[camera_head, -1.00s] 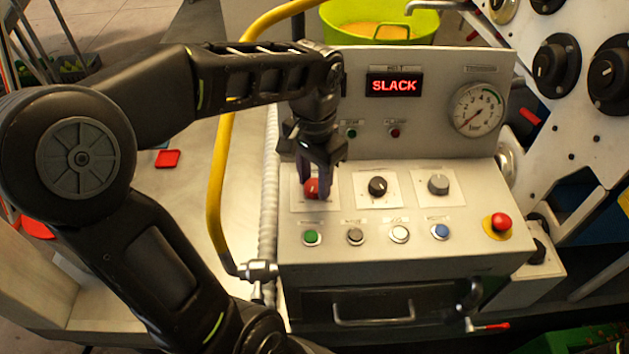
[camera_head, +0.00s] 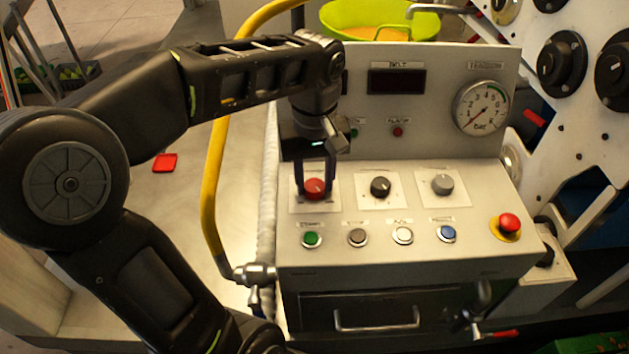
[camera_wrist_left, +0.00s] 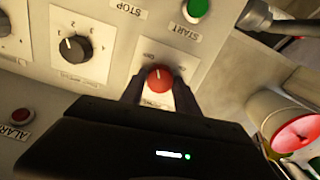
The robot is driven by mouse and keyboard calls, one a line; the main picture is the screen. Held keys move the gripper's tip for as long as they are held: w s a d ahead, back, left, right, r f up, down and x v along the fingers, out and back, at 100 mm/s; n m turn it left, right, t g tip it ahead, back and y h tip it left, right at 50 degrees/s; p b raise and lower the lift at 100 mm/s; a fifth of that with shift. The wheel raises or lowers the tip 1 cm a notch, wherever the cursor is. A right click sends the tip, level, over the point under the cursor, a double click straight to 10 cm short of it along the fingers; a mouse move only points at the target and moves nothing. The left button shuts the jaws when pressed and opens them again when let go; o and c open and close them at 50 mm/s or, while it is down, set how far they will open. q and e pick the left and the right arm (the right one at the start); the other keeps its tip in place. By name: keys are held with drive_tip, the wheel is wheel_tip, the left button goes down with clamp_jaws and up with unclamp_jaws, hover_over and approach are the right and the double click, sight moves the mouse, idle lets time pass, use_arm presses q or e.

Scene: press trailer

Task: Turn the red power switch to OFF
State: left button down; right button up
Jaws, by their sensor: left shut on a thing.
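The red power switch (camera_head: 315,188) is a round knob on a white plate at the left of the sloped control panel (camera_head: 470,262). My left gripper (camera_head: 315,190) comes down over it from above, with one dark finger on each side of the knob, and is shut on it. In the left wrist view the red knob (camera_wrist_left: 159,79) sits between the fingertips, its pale mark showing on top. The small lettering around it is too blurred to read. The belt display (camera_head: 396,81) is dark. My right gripper is not in view.
Several push buttons line the front, with a red mushroom button (camera_head: 509,223) at the right. A yellow rail (camera_head: 214,190) runs along the panel's left.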

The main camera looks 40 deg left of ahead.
use_arm(q)
drive_tip(key=shift+n+b, duration=0.3)
drive_tip(key=shift+n, duration=1.2)
drive_tip(key=c, duration=0.9)
unclamp_jaws()
drive_tip(key=shift+r, duration=0.1)
